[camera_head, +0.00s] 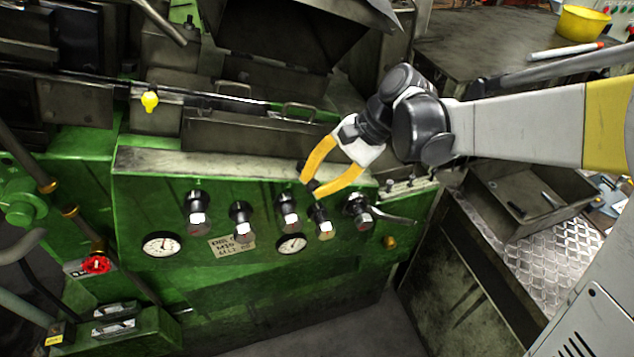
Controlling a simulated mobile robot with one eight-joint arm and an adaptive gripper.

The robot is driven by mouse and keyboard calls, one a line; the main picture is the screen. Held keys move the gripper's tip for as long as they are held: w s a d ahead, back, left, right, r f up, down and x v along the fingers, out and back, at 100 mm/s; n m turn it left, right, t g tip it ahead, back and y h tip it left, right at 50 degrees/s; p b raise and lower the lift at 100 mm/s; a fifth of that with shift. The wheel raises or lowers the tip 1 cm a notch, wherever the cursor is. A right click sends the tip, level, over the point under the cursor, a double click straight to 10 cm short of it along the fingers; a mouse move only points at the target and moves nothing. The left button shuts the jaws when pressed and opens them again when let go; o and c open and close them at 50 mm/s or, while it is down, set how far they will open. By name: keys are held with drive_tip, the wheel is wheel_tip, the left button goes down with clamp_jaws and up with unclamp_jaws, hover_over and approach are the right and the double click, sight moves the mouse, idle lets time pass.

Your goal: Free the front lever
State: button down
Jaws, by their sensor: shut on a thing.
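My gripper (311,181) has yellow fingers and reaches in from the right over the top edge of the green machine panel (190,285). Its fingertips are shut on a small dark piece (310,184) just above the row of knobs. Most of that piece is hidden by the fingers, and I cannot tell whether it is the front lever. A lever with a curved metal handle (394,218) sticks out to the right at the right end of the row, apart from the fingers.
Several black knobs with metal ends (241,221) protrude below my gripper, with a left gauge (161,244) and a right gauge (291,244) between them. A red valve wheel (97,264) is at the left. A metal tray (520,205) stands at the right. The floor (340,325) in front looks clear.

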drive_tip(key=shift+d+f+n+g+b, duration=0.25)
drive_tip(key=shift+d+n+g+b, duration=0.15)
drive_tip(key=shift+n, duration=0.4)
drive_tip(key=c, duration=1.5)
unclamp_jaws()
drive_tip(key=shift+w+d, duration=0.1)
drive_tip(key=v, duration=1.2)
